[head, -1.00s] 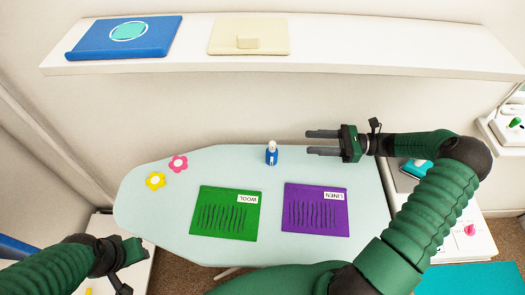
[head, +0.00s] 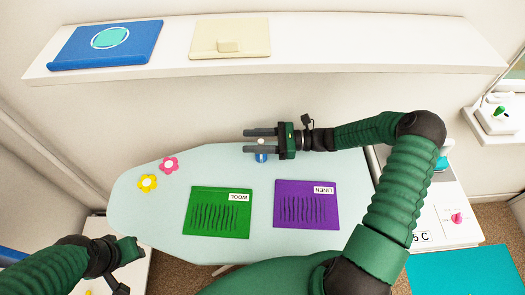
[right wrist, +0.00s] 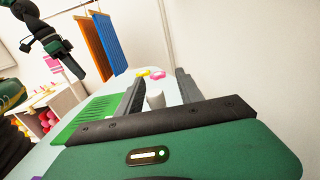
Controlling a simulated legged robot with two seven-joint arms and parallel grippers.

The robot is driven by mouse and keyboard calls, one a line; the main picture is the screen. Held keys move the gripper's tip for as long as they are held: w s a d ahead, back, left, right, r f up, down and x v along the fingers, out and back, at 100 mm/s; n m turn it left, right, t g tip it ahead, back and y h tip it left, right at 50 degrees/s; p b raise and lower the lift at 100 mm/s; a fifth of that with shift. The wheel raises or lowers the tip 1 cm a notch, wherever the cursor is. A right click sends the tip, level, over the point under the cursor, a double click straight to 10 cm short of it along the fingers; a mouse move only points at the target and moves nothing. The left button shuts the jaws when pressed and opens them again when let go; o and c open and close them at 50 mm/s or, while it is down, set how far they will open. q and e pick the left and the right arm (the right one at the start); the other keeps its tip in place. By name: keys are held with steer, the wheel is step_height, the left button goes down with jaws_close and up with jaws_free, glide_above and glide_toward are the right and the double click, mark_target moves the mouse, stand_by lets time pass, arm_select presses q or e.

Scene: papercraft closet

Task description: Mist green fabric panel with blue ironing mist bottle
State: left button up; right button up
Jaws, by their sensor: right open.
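The blue mist bottle (head: 261,156) with a white top stands at the back edge of the ironing board (head: 160,212). In the right wrist view the white top (right wrist: 155,98) shows between the open fingers (right wrist: 158,92); contact cannot be told. The green fabric panel (head: 218,212), labelled WOOL and creased with dark lines, lies flat on the board. My left gripper (head: 128,266) is at the lower left, away from the board's objects; its jaws are unclear.
A purple LINEN panel (head: 306,205) lies right of the green one. Pink (head: 169,164) and yellow (head: 148,183) flowers lie at the board's left. A wall shelf (head: 350,50) runs behind, holding a blue board (head: 107,42) and a cream panel (head: 230,38).

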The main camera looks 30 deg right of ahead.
steer(key=shift+s+a+r, duration=0.1)
steer(key=shift+a+r, duration=0.05)
steer(key=shift+a, duration=0.25)
steer(key=c, duration=0.6)
jaws_close()
steer(key=shift+d, duration=0.25)
steer(key=shift+a, duration=0.15)
